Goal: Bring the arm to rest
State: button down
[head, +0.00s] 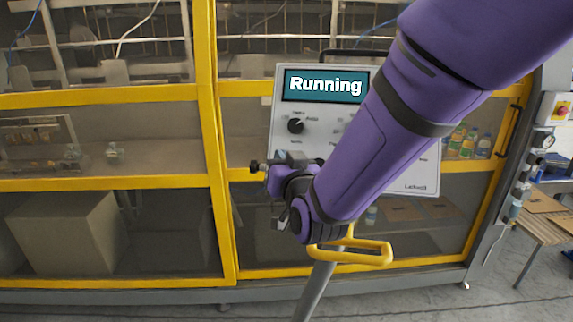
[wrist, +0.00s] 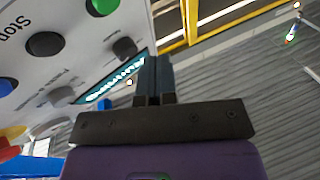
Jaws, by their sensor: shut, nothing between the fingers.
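My arm is purple and reaches across the head view from the upper right. My gripper (head: 257,166) is in front of the lower left part of the pale control panel (head: 425,172). In the wrist view its two dark fingers (wrist: 153,78) are together with nothing between them. They appear apart from the panel face, though the gap is hard to judge. The panel's display (head: 325,86) reads "Running". A dark selector knob (head: 295,126) is visible; my arm hides much of the panel's middle. The wrist view shows a green button (wrist: 103,5) and a black button (wrist: 45,44) near the word "Stop".
The yellow-framed machine (head: 209,120) with clear panels stands behind the control panel. A yellow handle (head: 372,258) and a slanted grey post (head: 314,292) are below. Bottles (head: 466,143) show at right, and a wooden table (head: 546,226) stands at the right edge.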

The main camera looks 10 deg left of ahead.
jog(key=s+d+r+m+g+h, duration=0.1)
jog(key=d+r+g+h, duration=0.25)
jog(key=d, duration=0.95)
jog(key=s+d+r+m+g+h, duration=0.15)
jog(key=d+r, duration=0.25)
jog(key=d, duration=0.9)
jog(key=s+d+m+g+h, duration=0.1)
jog(key=s+d+g+h, duration=0.1)
jog(key=s+d, duration=0.6)
jog(key=s+d+f+m+g+h, duration=0.1)
jog(key=s+d+g, duration=0.3)
jog(key=s+d, duration=0.5)
jog(key=s+h, duration=0.1)
jog(key=s, duration=0.3)
jog(key=shift+s+h, duration=0.15)
jog(key=shift+h, duration=0.25)
jog(key=shift+f, duration=0.1)
